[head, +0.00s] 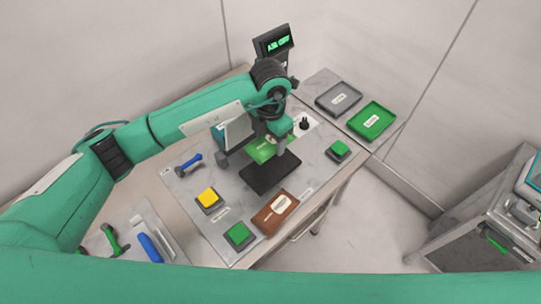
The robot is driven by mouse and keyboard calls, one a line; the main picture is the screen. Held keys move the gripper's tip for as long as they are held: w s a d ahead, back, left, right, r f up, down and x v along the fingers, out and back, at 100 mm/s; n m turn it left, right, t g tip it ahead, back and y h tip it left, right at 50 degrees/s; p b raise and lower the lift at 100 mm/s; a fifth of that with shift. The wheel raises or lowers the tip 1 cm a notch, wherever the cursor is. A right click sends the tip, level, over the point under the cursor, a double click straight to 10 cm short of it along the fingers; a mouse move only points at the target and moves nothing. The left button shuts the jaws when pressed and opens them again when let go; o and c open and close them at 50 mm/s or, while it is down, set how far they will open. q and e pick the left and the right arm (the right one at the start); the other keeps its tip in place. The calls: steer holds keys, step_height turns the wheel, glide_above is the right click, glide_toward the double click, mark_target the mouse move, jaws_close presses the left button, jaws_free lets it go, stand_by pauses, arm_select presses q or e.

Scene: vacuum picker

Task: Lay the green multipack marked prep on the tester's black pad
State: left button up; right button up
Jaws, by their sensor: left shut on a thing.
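The green multipack (260,150) shows just behind and partly over the back of the tester's black pad (268,180). Part of it is hidden by my left gripper, and I cannot read a mark on it. My left gripper (281,130) is above the pack, shut on what looks like the vacuum picker, mostly hidden by the wrist. I cannot tell whether the pack touches the pad or hangs above it. The pad's front part is bare. My right gripper is not in view.
A display (274,41) with green letters rises behind. A grey tray (338,98) and a green tray (371,121) lie at the back right.

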arm_select(q)
steer(key=p, duration=0.1)
glide_above(270, 166)
step_height(270, 166, down, 5)
steer(key=shift+s+d+f, duration=0.1)
steer(key=shift+f, duration=0.1)
step_height(270, 166, down, 4)
steer(key=shift+r+p, duration=0.1)
steer(key=shift+p, duration=0.45)
steer(key=shift+f, duration=0.3)
steer(key=shift+f, duration=0.1)
steer(key=shift+f+b, duration=0.15)
steer(key=shift+b, duration=0.15)
steer(key=o, duration=1.1)
